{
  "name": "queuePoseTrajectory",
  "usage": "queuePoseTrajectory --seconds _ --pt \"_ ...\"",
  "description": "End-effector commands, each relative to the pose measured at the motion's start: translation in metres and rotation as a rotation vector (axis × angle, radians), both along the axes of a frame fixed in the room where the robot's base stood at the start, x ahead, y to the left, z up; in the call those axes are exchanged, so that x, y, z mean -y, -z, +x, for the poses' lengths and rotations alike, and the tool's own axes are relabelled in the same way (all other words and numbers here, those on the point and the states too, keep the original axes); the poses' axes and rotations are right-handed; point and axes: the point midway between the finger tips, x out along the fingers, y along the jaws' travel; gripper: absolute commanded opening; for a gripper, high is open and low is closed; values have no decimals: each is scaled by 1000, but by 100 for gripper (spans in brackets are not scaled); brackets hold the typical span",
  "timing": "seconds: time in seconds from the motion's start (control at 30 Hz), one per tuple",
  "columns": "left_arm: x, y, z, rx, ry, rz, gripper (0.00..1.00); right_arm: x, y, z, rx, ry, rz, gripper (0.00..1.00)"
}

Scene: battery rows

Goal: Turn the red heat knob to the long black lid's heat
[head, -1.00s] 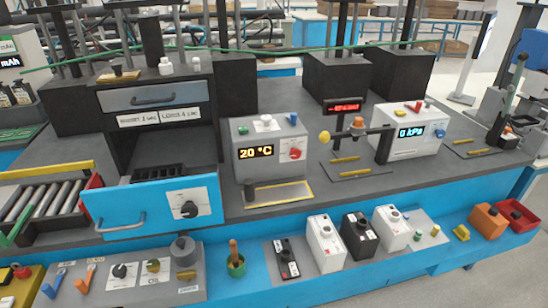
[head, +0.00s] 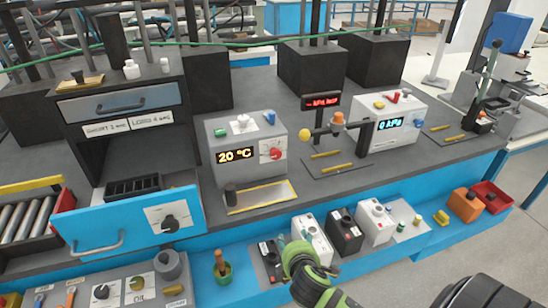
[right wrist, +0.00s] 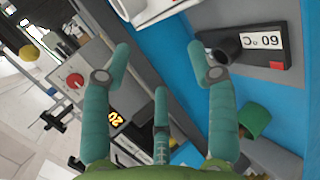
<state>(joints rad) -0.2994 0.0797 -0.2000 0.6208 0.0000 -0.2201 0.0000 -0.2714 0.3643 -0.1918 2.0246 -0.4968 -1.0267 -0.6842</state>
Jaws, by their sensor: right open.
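The red heat knob (head: 275,154) is on the front of a grey box (head: 220,175) whose display reads 20 °C. It also shows in the right wrist view (right wrist: 75,81). The long black lid (head: 270,262) lies on the front blue shelf, partly beside my right gripper. In the right wrist view the lid (right wrist: 270,55) has a black knob and an upside-down label reading 60 °C. My right gripper (head: 293,246) is open and empty above the front shelf, close to the lid and well short of the knob. Its fingers (right wrist: 160,55) are spread. My left gripper is not in view.
White and black batteries (head: 345,232) stand in a row on the shelf, right of the lid. A green pot (head: 222,270) stands to its left. A yellow-edged plate (head: 260,196) lies before the grey box. A pressure box reading 0 kPa (head: 395,135) stands further right.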

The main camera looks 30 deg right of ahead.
Motion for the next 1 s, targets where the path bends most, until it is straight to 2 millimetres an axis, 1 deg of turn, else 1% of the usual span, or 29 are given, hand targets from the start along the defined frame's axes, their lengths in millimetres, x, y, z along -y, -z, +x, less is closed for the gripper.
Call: queuePoseTrajectory --seconds 0.03,0.17,0.27,0.4,0.5,0.6,0.63,0.77,1.0 --pt "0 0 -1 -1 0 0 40 8 -8 13 13 -49 -92 59" --pt "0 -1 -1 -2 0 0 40 26 -33 48 37 -194 -377 59" --pt "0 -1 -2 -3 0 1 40 41 -57 78 41 -317 -658 59" --pt "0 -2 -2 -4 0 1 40 58 -93 119 9 -494 -1119 59" --pt "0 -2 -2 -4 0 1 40 64 -109 137 -30 -580 -1368 59" --pt "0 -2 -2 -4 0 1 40 67 -115 145 -53 -621 -1486 59" --pt "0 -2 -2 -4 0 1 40 67 -116 148 -56 -626 -1500 59" --pt "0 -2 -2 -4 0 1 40 71 -117 161 -58 -627 -1510 59" --pt "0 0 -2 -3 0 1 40 79 -116 195 -57 -624 -1505 59"
